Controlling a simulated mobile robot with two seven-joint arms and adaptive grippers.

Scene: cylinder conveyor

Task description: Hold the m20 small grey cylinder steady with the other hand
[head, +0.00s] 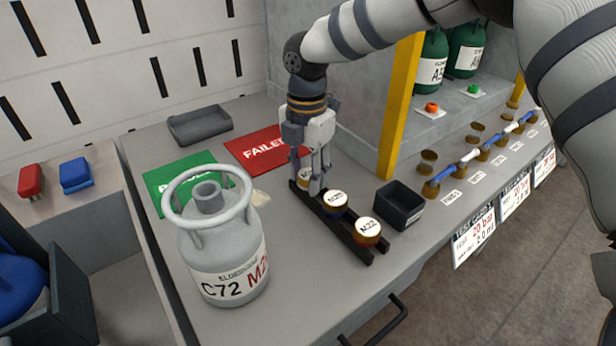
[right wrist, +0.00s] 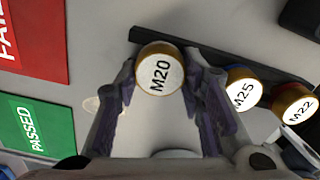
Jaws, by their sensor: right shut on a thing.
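The small grey cylinder (head: 225,250) stands upright on the bench at the front left in the head view. It has a round handle ring on top, and its label reads C72 with a red M2 and a last character turned out of sight. No gripper touches it. My right gripper (head: 315,178) points down at the far end of a black rack, behind and right of the cylinder. It is shut on the round brass M20 piece (right wrist: 160,76), whose white top shows between its fingers in the right wrist view. My left gripper is not in view.
The black rack (head: 362,252) also holds the M25 piece (head: 335,202) and the M22 piece (head: 368,231). A green mat (head: 160,182), a red mat (head: 262,147), a grey tray (head: 200,124) and a black bin (head: 398,205) lie around. A yellow post (head: 400,105) stands right of my gripper.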

